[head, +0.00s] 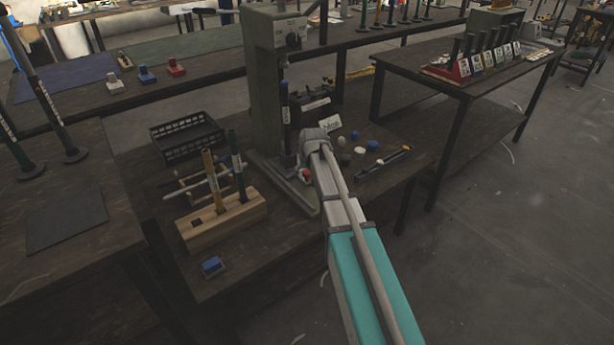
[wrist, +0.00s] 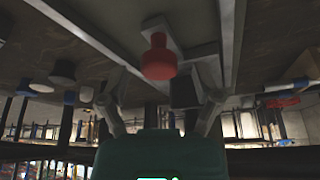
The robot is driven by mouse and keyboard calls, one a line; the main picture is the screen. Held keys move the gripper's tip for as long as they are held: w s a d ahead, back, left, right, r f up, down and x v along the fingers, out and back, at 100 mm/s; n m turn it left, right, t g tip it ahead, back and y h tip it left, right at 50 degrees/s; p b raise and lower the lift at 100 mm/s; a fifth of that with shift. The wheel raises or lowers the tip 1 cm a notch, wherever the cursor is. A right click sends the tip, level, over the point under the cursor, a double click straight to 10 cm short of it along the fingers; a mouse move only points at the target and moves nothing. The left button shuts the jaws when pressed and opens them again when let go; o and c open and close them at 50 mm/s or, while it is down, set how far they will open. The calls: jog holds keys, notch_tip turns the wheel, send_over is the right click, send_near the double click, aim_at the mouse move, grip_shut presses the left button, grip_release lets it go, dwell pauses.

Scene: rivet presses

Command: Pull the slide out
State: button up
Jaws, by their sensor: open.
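The rivet press (head: 264,85) is a tall grey-green column on the dark workbench. A red knob (head: 305,174) shows at its base, partly hidden by my gripper (head: 303,165). In the wrist view the red knob (wrist: 158,58) sits on a light grey slide piece (wrist: 160,28) between two pale rails. My gripper (wrist: 158,90) is open, its fingers spread to either side of the knob's line. The knob appears just beyond the fingers; contact is not visible. My arm hides part of the press base in the head view.
A wooden block (head: 222,222) with upright tools stands left of the press, with a black basket (head: 186,138) behind it. A small blue block (head: 212,267) lies at the bench's front. Several small caps (head: 372,146) and a black-handled tool (head: 384,162) lie to the right.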

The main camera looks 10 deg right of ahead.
jog(key=shift+w+f, duration=0.1)
jog(key=shift+f, duration=0.15)
grip_shut()
dwell(0.4)
